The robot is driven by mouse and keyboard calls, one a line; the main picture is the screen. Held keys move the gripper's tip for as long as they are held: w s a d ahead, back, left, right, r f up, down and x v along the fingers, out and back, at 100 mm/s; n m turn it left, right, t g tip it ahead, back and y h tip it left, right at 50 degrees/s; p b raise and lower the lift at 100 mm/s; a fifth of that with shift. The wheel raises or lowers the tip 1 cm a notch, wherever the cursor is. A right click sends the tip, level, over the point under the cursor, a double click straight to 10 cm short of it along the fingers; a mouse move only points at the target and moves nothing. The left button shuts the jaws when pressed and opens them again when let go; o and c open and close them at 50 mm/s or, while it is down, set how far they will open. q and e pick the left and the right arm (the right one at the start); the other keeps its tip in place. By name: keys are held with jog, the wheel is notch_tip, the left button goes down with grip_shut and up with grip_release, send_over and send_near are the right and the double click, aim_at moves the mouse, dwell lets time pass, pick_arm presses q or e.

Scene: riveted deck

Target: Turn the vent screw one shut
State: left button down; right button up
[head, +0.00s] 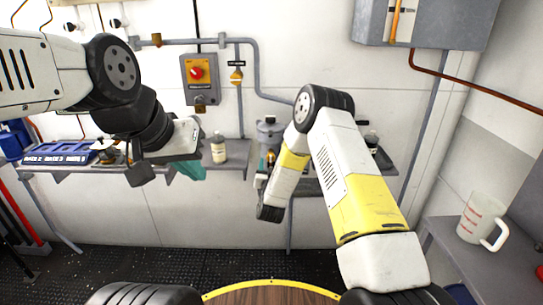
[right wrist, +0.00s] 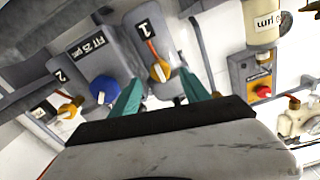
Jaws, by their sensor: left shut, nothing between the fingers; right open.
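Vent screw one (right wrist: 160,71) is a small yellow-and-white knob on a grey housing beside the label "1", in the right wrist view. My right gripper (right wrist: 161,77) is open, its two teal fingers on either side of the screw. I cannot tell whether they touch it. In the head view the grey filter unit (head: 270,132) stands on the back shelf, partly behind my right arm; the right fingers are hidden there. My left gripper (head: 188,168) is shut and empty at the shelf's front edge, left of the unit.
A second yellow screw (right wrist: 70,109) by label "2" and a blue knob (right wrist: 103,90) sit beside vent screw one. A bottle (head: 218,148) stands near my left gripper. A red-knob switch box (head: 198,78) is on the wall. A measuring jug (head: 481,219) stands at right.

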aim_at(271, 159)
jog(key=w, duration=0.5)
jog(key=shift+s, duration=0.1)
jog(key=shift+c, duration=0.2)
grip_shut()
